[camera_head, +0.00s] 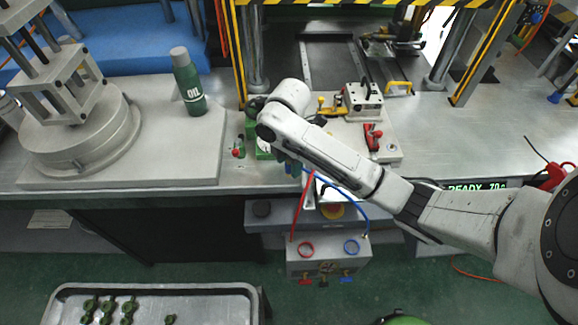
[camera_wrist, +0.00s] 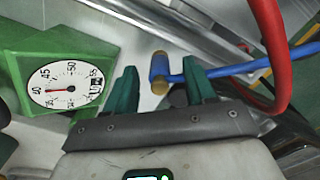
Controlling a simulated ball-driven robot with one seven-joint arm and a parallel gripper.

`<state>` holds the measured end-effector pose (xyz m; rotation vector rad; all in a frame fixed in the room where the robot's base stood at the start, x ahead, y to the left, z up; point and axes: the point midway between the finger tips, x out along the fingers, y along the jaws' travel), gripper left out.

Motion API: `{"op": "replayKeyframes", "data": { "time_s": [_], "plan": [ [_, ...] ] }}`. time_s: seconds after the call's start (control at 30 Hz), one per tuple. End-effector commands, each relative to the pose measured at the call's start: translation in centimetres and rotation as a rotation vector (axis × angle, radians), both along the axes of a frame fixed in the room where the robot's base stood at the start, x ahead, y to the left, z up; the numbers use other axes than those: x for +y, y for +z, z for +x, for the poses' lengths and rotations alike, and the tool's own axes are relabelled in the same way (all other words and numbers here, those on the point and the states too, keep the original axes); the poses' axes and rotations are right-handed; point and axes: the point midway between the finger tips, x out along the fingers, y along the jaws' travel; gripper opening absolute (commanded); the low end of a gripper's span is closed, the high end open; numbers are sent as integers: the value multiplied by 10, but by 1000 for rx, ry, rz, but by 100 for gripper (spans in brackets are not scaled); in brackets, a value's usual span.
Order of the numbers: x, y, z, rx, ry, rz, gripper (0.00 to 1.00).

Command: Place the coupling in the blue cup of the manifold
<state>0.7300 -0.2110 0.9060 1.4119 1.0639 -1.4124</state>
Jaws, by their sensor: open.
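The coupling, a short blue cylinder with brass-coloured ends (camera_wrist: 160,67), shows in the wrist view on the end of a blue hose (camera_wrist: 233,69). My gripper (camera_wrist: 161,75) is open, with one green finger on each side of the coupling; whether they touch it I cannot tell. In the head view my gripper (camera_head: 291,166) is at the bench's front edge, and my arm hides the coupling.
A green gauge box (camera_wrist: 62,85) stands close left of my gripper in the wrist view. A red hose (camera_wrist: 273,50) curves close on the right. A green oil bottle (camera_head: 189,84) and a clamp fixture (camera_head: 364,101) stand on the bench. A tray of green parts (camera_head: 200,292) is at lower left.

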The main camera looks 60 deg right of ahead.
Motion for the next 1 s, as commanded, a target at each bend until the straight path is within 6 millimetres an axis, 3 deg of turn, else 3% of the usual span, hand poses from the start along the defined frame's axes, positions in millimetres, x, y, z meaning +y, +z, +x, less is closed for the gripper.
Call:
{"op": "replayKeyframes", "data": {
  "time_s": [0.07, 0.6, 1.0],
  "plan": [
    [0, 0, 0, 0, 0, 0, 50],
    [0, 0, 0, 0, 0, 0, 0],
    [0, 3, 0, -1, 0, 0, 0]
  ]
}}
